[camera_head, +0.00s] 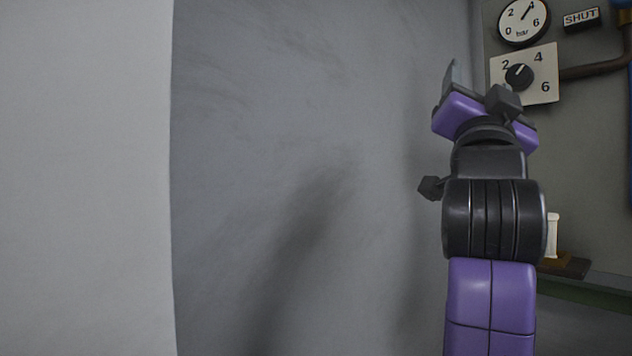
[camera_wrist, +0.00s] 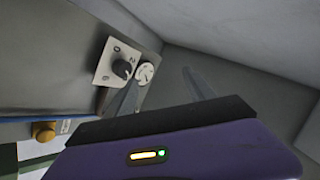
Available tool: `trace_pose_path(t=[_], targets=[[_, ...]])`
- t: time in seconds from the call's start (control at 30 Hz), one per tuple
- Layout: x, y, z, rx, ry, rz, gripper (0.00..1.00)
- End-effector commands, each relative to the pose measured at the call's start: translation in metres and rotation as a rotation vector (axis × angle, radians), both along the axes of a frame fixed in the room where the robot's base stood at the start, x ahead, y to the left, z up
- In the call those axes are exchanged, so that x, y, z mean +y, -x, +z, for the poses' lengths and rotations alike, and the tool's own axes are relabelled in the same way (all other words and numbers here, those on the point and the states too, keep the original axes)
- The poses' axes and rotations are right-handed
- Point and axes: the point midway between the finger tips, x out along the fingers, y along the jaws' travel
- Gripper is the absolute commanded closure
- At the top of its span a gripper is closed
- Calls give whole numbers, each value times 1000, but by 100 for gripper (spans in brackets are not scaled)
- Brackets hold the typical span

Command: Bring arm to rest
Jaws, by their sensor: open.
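My gripper (camera_head: 470,92) is raised at the right of the head view, at the end of my purple and black arm. It is in front of the grey wall, just left of the dial plate in the picture. In the wrist view my gripper (camera_wrist: 160,92) shows two thin grey fingers spread apart. I see nothing between them. The left finger overlaps the area by the dial plate and gauge in the picture; I cannot tell how far away they are. One finger is mostly hidden in the head view.
A dial plate (camera_head: 542,80) with a black knob, a round gauge (camera_head: 523,20) and a SHUT sign (camera_head: 581,19) are on the right-hand panel. A pipe (camera_head: 595,70) runs beside them. A white cylinder (camera_head: 552,235) stands lower. A brass knob (camera_wrist: 43,132) shows in the wrist view.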

Motion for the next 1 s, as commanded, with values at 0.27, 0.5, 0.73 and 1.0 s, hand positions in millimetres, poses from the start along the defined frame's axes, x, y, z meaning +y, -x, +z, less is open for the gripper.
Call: trace_pose_path(t=[0.27, 0.5, 0.73, 1.0], targets=[[35, -10, -139, 91, 227, 6, 37], [53, 10, -252, 164, 368, 32, 37], [62, 50, -352, 238, 460, 68, 37], [62, 115, -453, 342, 518, 116, 37]])
